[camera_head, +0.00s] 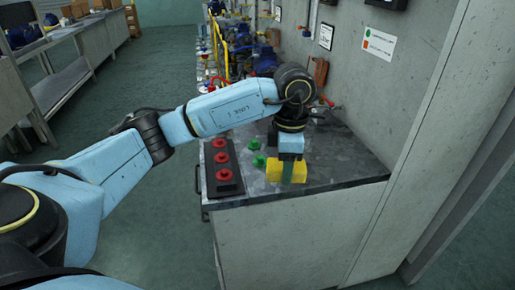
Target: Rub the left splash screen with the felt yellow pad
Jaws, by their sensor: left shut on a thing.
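The yellow pad (300,174) is at the near part of the grey bench top, below my left gripper (288,165). The gripper points down and is shut on the pad. A dull green strip shows on the front middle of the pad. I cannot tell whether the pad touches the bench top. I cannot make out a splash screen for certain; my left arm and wrist hide part of the bench behind them. My right gripper is not in view.
A dark tray with red valve-like pieces (222,158) lies left of the pad. Green pieces (258,160) lie between them. Pipes and blue pumps (266,60) stand farther back along the wall. The bench top (345,165) is clear right of the pad.

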